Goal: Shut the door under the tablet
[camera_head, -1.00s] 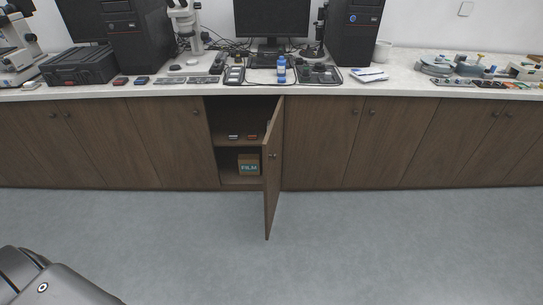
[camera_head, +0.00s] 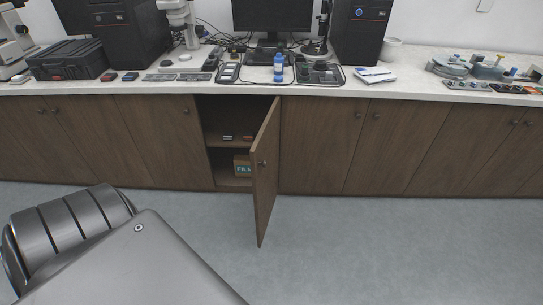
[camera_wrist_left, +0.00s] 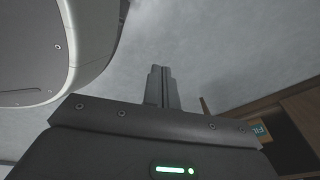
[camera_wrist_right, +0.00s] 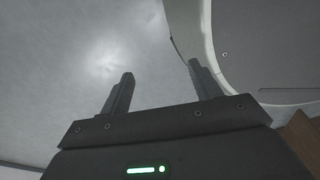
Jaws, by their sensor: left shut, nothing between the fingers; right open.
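A brown cupboard door (camera_head: 264,175) stands open below the counter in the head view, swung out towards me. Inside the cupboard are a shelf with small items and a box marked FILM (camera_head: 242,165), partly hidden by the door. My left gripper (camera_wrist_left: 161,72) is shut and empty in the left wrist view, over grey floor, apart from the cupboard at lower right. My right gripper (camera_wrist_right: 160,70) is open and empty over the floor. Neither gripper shows in the head view.
The white counter (camera_head: 420,88) carries a monitor (camera_head: 272,15), computers, a blue bottle (camera_head: 278,67), flat devices and a black case (camera_head: 68,60). Which device is the tablet is unclear. Closed cupboards flank the opening. The grey floor (camera_head: 400,250) in front is clear.

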